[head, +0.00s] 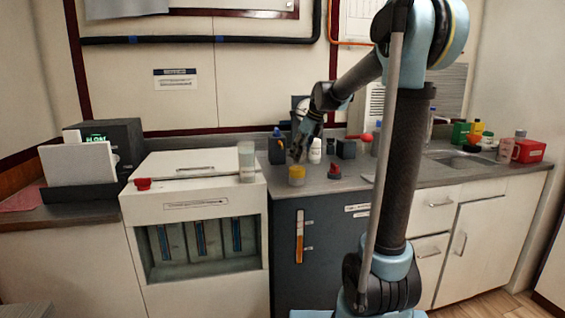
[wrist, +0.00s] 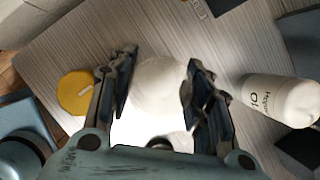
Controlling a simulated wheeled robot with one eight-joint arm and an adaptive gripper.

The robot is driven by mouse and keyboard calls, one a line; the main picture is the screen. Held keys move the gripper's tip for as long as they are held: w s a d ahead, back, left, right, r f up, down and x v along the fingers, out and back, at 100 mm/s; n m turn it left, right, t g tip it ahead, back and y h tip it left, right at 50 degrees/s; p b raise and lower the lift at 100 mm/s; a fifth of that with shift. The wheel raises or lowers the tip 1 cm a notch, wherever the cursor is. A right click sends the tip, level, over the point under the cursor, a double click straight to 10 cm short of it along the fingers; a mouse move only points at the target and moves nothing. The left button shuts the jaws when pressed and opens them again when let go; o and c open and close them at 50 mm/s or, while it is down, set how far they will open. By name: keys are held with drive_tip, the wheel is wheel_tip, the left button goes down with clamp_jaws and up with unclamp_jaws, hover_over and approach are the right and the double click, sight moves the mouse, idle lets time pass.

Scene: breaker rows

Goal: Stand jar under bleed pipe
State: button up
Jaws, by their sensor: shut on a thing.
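My gripper (head: 303,150) is over the counter, pointing down. In the wrist view, its two fingers (wrist: 158,85) stand on either side of a pale, round, whitish thing (wrist: 158,88), which I take for the jar. It is blurred against the bright counter, and I cannot make out its height or contents. In the head view my gripper largely hides it. A short pot with a yellow lid (head: 297,172) stands just below my gripper in the head view and left of the fingers in the wrist view (wrist: 75,92). I cannot pick out the bleed pipe with certainty.
A white bottle (head: 315,151) stands close to my gripper; it also shows in the wrist view (wrist: 280,100). Dark boxes (head: 346,149) and a red-topped piece (head: 334,171) are nearby.

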wheel_tip(320, 180, down, 3)
drive_tip(key=shift+f, duration=0.2)
drive_tip(key=shift+w+a, duration=0.3)
drive_tip(key=shift+a, duration=0.35)
drive_tip(key=shift+w+a, duration=0.3)
drive_tip(key=shift+a, duration=0.3)
drive_tip(key=shift+w+a, duration=0.5)
drive_tip(key=shift+a, duration=0.4)
drive_tip(key=a, duration=0.1)
drive_tip(key=w+a+f, duration=0.1)
drive_tip(key=shift+w+a, duration=0.3)
drive_tip(key=shift+a, duration=0.1)
drive_tip(key=shift+f, duration=0.15)
drive_tip(key=o, duration=1.1)
drive_tip(key=shift+c, duration=0.2)
